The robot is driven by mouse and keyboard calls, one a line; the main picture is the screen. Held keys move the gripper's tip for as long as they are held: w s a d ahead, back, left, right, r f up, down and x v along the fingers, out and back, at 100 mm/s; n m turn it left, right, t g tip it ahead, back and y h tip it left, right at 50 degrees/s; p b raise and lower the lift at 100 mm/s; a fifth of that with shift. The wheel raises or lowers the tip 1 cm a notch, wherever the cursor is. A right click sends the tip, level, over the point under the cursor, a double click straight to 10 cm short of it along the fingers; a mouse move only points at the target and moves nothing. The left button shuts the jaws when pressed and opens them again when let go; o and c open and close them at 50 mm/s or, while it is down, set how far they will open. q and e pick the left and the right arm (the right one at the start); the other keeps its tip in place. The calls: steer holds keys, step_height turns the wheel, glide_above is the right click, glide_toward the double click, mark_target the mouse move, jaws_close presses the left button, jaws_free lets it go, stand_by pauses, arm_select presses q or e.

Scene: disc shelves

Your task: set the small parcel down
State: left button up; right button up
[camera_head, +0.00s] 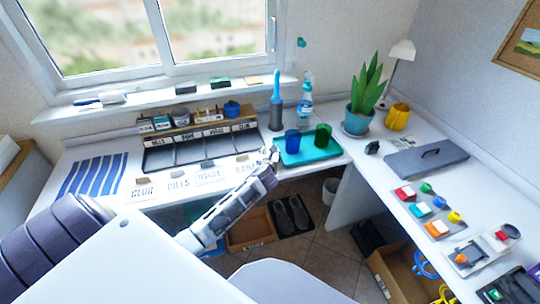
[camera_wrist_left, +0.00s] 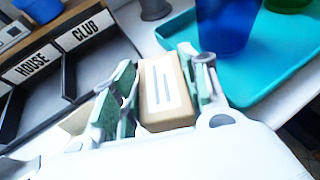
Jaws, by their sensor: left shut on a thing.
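The small parcel (camera_wrist_left: 165,95) is a tan box with a white label bearing dark lines, seen in the left wrist view. My left gripper (camera_wrist_left: 168,88) is shut on it, with a green-padded finger on each side. In the head view my left gripper (camera_head: 270,156) is over the back desk, between the sorter rack and the teal tray. The parcel is mostly hidden there, and I cannot tell its height above the desk. My right gripper is not in view.
The teal tray (camera_head: 318,150) holds a blue cup (camera_head: 292,141) and a green cup (camera_head: 323,135). The dark sorter rack (camera_head: 200,147) has labelled compartments; its HOUSE and CLUB labels show in the left wrist view. Desk labels lie in front.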

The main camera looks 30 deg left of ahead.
arm_select(q)
steer(key=shift+f, duration=0.55)
stand_by(0.4)
steer(key=o, duration=1.1)
steer(key=shift+o, duration=0.2)
steer(key=v, duration=1.2)
